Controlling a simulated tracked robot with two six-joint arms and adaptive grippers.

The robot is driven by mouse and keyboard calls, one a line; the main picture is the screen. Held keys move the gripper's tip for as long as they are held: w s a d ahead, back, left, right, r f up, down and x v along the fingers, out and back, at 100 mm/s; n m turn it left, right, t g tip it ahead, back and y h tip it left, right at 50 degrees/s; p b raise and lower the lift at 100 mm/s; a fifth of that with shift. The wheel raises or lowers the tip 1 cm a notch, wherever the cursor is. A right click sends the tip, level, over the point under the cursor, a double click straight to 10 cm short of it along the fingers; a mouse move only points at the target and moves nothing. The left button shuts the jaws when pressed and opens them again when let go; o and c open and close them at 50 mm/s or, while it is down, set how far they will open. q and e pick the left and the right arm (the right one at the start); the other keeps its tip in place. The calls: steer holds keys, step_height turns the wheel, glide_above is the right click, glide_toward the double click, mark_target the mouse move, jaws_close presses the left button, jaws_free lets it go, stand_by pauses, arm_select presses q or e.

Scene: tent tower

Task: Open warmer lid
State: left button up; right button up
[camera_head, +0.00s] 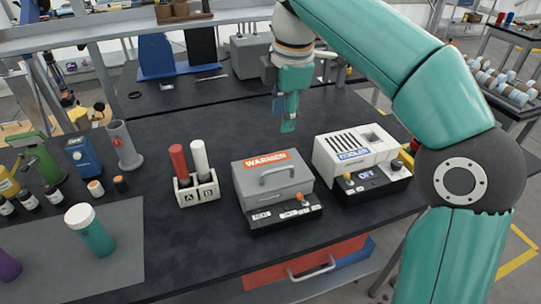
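The warmer (243,189) is a grey box with an orange WARMER label. Its lid (272,168) is shut and has a grey arched handle (284,173) on its sloping top. My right gripper (288,126) hangs above the black table behind the warmer, apart from the lid and handle. Its teal fingers point down and look close together, but whether they are shut is hard to tell. I see nothing held in it. My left gripper is not in view.
A white cooler (325,158) stands right of the warmer. A rack (198,190) marked A and B, with a red and a white tube, stands left. The black table (180,250) is clear in front of the rack.

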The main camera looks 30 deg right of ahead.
mark_target(278, 171)
steer(key=f+b, duration=0.1)
steer(key=f, duration=0.4)
steer(key=w+f+b, duration=0.1)
steer(key=f, duration=0.3)
steer(key=w+d+f+b, duration=0.1)
steer(key=f, duration=0.4)
steer(key=shift+w+f, duration=0.2)
steer(key=shift+f, duration=0.1)
steer(key=shift+w+f, duration=0.15)
steer(key=shift+f, duration=0.6)
jaws_close()
